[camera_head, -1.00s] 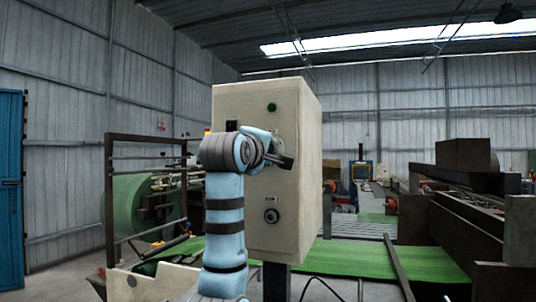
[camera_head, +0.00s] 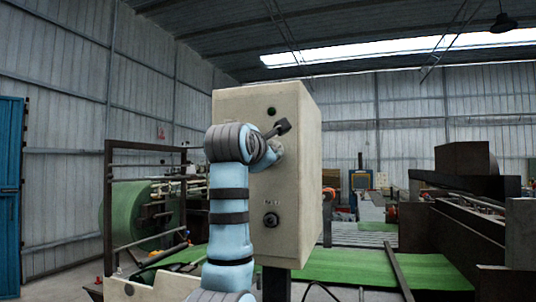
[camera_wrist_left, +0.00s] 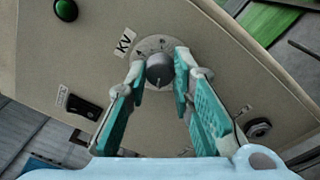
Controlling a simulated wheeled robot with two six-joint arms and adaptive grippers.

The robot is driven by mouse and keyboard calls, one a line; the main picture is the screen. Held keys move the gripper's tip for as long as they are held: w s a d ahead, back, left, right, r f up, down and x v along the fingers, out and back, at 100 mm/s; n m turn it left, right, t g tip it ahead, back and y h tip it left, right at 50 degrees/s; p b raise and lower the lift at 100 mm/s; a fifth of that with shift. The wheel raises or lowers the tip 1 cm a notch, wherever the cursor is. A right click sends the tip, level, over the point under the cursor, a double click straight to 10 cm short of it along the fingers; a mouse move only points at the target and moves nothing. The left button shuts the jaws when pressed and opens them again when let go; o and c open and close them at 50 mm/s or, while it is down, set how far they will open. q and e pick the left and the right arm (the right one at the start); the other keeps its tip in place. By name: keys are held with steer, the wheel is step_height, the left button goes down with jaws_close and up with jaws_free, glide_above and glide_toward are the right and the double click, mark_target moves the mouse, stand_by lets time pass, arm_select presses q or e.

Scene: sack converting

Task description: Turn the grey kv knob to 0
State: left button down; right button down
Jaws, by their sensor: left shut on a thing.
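The grey kv knob (camera_wrist_left: 160,69) sits on a round pale dial on the cabinet face, next to a "KV" label (camera_wrist_left: 125,42) in the left wrist view. My left gripper (camera_wrist_left: 161,73) has its two teal-padded fingers on either side of the knob and is shut on it. The dial marks are too small to read, so the knob's setting cannot be told. In the head view my left arm stands in front of the cream cabinet (camera_head: 302,200), and its wrist hides the knob. My right gripper is not in view.
A green button (camera_wrist_left: 66,10) and a black switch (camera_wrist_left: 84,108) are on the same face. A second, dark knob (camera_wrist_left: 258,128) sits lower on it, also visible in the head view (camera_head: 271,219). A green sheet (camera_head: 345,263) runs behind the cabinet.

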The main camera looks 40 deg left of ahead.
arm_select(q)
steer(key=shift+w+f+n, duration=0.1)
steer(key=shift+f+n, duration=0.15)
steer(key=shift+n, duration=0.35)
steer(key=c, duration=1.4)
jaws_free()
steer(key=shift+r, duration=0.15)
steer(key=shift+o, duration=0.2)
steer(key=v, duration=1.2)
steer(key=shift+r, duration=0.15)
